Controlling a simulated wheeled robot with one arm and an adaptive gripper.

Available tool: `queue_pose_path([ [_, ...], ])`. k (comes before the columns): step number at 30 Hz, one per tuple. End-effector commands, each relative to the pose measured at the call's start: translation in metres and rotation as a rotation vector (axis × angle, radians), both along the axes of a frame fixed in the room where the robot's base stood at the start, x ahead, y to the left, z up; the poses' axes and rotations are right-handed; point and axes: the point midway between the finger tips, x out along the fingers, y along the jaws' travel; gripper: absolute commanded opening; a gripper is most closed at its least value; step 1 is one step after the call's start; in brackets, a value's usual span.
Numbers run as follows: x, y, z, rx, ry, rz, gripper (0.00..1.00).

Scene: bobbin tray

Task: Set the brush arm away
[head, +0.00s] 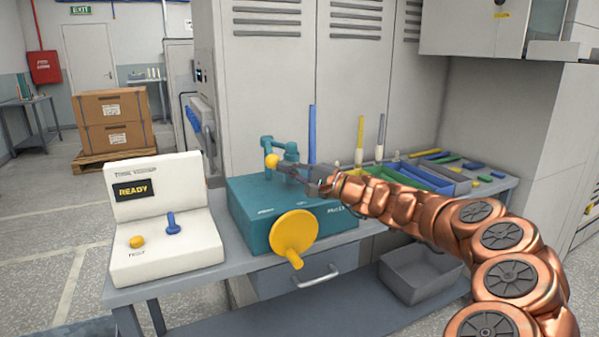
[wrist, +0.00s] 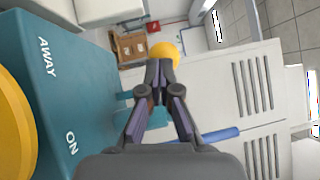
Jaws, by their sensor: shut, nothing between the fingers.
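The teal brush arm (head: 268,143) stands on top of the teal machine box (head: 252,201), with a yellow ball knob (head: 271,160) at its end. My gripper (head: 283,167) is shut and empty, with its tips at or close beside the knob; I cannot tell whether they touch. In the wrist view the shut fingertips (wrist: 160,66) overlap the lower part of the yellow knob (wrist: 165,50). The box (wrist: 75,60) shows the words AWAY and ON there. My fingers partly hide the brush arm.
A yellow crank wheel (head: 294,232) is on the box's front. A white READY panel (head: 155,185) with a blue lever (head: 172,222) stands at the left. A blue upright rod (head: 312,135) rises behind my gripper. Trays (head: 412,177) lie to the right, and cabinets (head: 290,75) stand behind.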

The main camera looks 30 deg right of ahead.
Motion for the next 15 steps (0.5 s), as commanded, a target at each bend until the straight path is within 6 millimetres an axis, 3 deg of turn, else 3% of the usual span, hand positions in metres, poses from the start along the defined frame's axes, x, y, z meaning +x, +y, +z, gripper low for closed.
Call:
queue_pose_path([
  [6,0.002,0.017,0.001,-0.002,-0.003,0.003,0.00],
  [15,0.004,0.023,0.001,-0.002,-0.002,0.002,0.00],
])
